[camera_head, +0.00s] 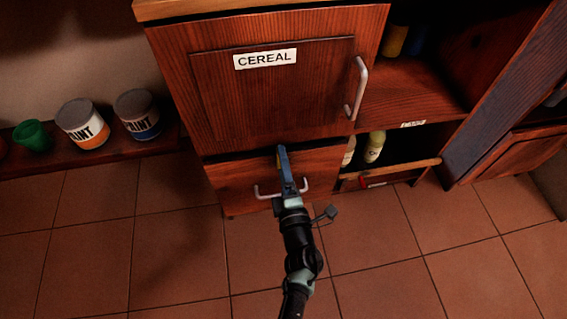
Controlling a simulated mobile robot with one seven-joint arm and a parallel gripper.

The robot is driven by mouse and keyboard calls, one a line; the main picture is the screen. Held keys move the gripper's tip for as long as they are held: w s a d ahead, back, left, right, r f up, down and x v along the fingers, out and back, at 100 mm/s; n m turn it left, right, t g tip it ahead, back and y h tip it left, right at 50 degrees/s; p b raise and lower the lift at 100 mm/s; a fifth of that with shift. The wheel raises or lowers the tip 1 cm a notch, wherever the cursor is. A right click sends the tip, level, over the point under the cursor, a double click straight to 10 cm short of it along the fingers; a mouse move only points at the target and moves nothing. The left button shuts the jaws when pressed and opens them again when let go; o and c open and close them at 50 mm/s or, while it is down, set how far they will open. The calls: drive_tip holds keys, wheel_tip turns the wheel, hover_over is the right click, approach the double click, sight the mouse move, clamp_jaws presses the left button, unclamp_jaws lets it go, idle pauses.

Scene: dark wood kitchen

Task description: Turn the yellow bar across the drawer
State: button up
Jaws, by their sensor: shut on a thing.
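The drawer (235,178) is the low reddish-wood front under the cereal cabinet door, with a pale bar handle (262,194). My gripper (283,152) reaches up across the drawer front, its blue fingers ending near the drawer's top edge. A small piece of the yellow bar (279,161) shows at the left side of the fingertips. The fingers are shut on it and hide most of it, so I cannot tell which way it lies. My gripper and wrist also cover the middle of the handle.
The cereal door (225,95) above is closed, with a vertical handle (358,90) at its right. Open shelves with bottles (374,147) lie to the right. Paint cans (83,124) and a green cup (33,136) stand on a low ledge at left. The tiled floor in front is clear.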

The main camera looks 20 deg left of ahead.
drive_tip(key=shift+s+f, duration=0.1)
idle(0.3)
drive_tip(key=o, duration=1.1)
drive_tip(key=shift+c, duration=0.2)
drive_tip(key=p+v, duration=0.4)
drive_tip(key=v, duration=0.9)
drive_tip(key=shift+p, duration=0.35)
